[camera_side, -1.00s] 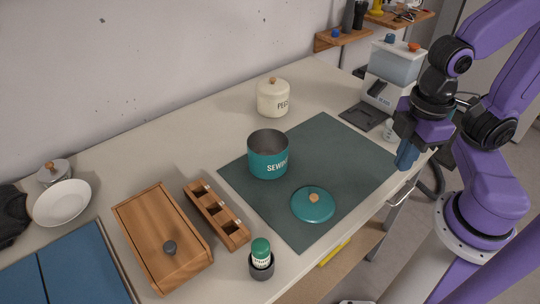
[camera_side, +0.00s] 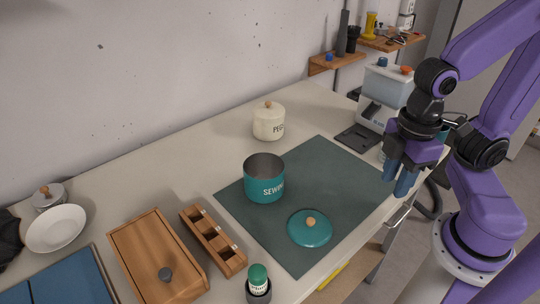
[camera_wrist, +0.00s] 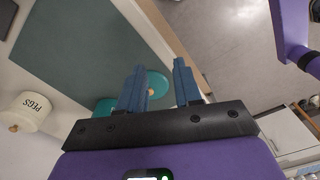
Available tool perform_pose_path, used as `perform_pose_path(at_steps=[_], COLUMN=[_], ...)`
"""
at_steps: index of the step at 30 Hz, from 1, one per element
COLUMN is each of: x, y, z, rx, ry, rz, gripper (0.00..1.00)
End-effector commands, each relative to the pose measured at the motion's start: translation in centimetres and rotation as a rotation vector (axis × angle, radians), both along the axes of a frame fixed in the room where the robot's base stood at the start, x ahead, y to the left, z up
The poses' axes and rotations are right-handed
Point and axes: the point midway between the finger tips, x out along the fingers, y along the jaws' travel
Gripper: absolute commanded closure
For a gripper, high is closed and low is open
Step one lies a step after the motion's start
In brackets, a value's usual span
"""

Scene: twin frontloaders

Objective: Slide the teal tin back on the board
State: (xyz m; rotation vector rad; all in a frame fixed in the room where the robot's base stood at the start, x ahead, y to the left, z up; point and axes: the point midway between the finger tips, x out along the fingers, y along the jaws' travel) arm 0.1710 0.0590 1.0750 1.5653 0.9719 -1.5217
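The teal tin (camera_side: 264,182) stands upright and uncovered on the dark green board (camera_side: 340,180), towards its left side; its lettering is only partly visible. Its teal lid (camera_side: 309,230), with a wooden knob, lies on the board nearer the front. My gripper (camera_side: 399,184) hangs over the board's right end, well apart from the tin, open and empty. In the wrist view my gripper (camera_wrist: 160,85) shows its two blue fingers apart, with the lid (camera_wrist: 157,78) beyond them. The tin (camera_wrist: 103,106) is mostly hidden there behind my gripper.
A cream PEGS pot (camera_side: 268,122) stands behind the board. A wooden slotted rack (camera_side: 213,240), a lidded wooden box (camera_side: 158,260) and a green-capped bottle in a dark cup (camera_side: 258,282) lie to the left and front. A machine (camera_side: 386,95) stands at the back right.

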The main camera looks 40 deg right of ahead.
Motion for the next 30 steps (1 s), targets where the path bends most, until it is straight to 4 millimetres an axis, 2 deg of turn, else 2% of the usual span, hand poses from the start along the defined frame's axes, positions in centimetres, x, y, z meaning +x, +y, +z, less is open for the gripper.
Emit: perform_pose_path(at_steps=[5,18,24,30], x=[2.9,13.0,17.5,20.7], y=[2.1,7.6,9.3,10.1], z=[1.0,3.4,4.1,4.5], rx=[-0.005,-0.019,-0.025,-0.028], ry=[-0.001,0.001,0.004,0.007], rz=[0.049,0.222,0.296,0.353], gripper=[0.66,0.66,0.66,0.66])
